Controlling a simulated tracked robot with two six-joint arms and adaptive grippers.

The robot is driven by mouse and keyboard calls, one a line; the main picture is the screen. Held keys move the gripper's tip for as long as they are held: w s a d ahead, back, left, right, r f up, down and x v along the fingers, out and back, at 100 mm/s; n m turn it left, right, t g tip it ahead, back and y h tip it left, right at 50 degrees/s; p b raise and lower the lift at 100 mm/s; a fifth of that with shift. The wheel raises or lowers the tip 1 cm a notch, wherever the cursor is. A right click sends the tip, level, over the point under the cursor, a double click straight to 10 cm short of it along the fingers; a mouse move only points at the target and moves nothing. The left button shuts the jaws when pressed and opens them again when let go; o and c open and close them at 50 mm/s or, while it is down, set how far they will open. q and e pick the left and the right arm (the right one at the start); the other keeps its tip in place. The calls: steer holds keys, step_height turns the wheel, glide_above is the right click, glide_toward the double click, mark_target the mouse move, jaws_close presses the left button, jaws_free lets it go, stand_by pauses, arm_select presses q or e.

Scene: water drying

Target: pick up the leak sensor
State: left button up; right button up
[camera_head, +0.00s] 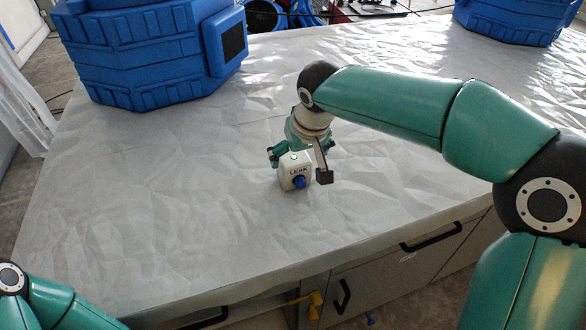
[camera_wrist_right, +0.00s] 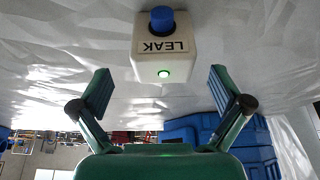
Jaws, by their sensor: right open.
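The leak sensor is a small white box (camera_head: 295,172) with a LEAK label, a blue knob on its front and a green light on top. It stands upright on the pale, crumpled-looking worktop. In the right wrist view the sensor (camera_wrist_right: 165,55) shows upside down, ahead of the fingers. My left gripper is out of view; only part of my left arm shows at bottom left.
A big blue dryer-like case (camera_head: 150,50) stands on the worktop (camera_head: 150,230) at the back left. Another blue case (camera_head: 515,18) is at the back right. Cabinet doors with black handles and a yellow fitting (camera_head: 312,300) are below the front edge. The worktop around the sensor is clear.

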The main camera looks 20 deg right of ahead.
mark_target(294, 157)
steer(key=shift+w+p+x, duration=0.2)
steer(key=shift+p+x, duration=0.05)
steer(key=shift+x, duration=1.25)
steer(key=shift+w+p+x, duration=0.25)
steer(key=shift+x, duration=1.25)
steer(key=shift+a+r, duration=0.2)
steer(key=c, duration=1.3)
steer(key=shift+o, duration=0.2)
steer(key=shift+r, duration=0.15)
